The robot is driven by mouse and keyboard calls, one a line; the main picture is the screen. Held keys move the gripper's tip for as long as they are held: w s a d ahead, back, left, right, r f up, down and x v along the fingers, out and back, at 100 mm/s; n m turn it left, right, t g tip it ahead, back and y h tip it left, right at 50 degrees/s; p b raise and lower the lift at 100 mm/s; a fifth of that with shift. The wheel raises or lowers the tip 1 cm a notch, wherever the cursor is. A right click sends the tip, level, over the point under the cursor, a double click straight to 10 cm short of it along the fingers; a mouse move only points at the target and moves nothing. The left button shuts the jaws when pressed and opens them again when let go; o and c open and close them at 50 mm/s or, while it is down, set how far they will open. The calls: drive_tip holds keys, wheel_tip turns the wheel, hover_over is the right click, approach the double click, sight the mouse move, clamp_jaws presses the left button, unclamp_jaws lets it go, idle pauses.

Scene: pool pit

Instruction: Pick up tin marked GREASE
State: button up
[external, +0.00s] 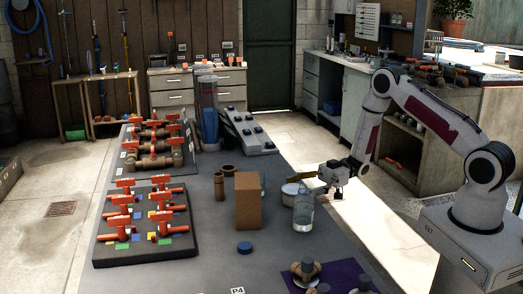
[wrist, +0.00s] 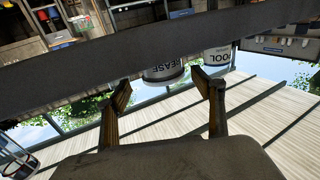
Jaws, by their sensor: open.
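A pale tin with the letters "REASE" showing (wrist: 166,72) is in the wrist view, between and beyond the two fingers of my gripper (wrist: 161,80). Its upper part is cut off by a grey band. The fingers are apart with nothing between them. In the external view my gripper (external: 319,184) is at the right edge of the grey table (external: 215,262), close to a low white tin (external: 289,190). I cannot read that tin's label there.
A second tin lettered "OOL" (wrist: 217,57) is right of the GREASE tin. A clear bottle (external: 303,213) stands in front of the white tin, near my gripper.

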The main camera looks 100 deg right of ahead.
sight(297, 187)
idle(0.3)
drive_tip(key=shift+a+x, duration=0.25)
drive_tip(key=shift+x, duration=2.3)
drive_tip(key=shift+r, duration=0.1)
drive_tip(key=c, duration=1.2)
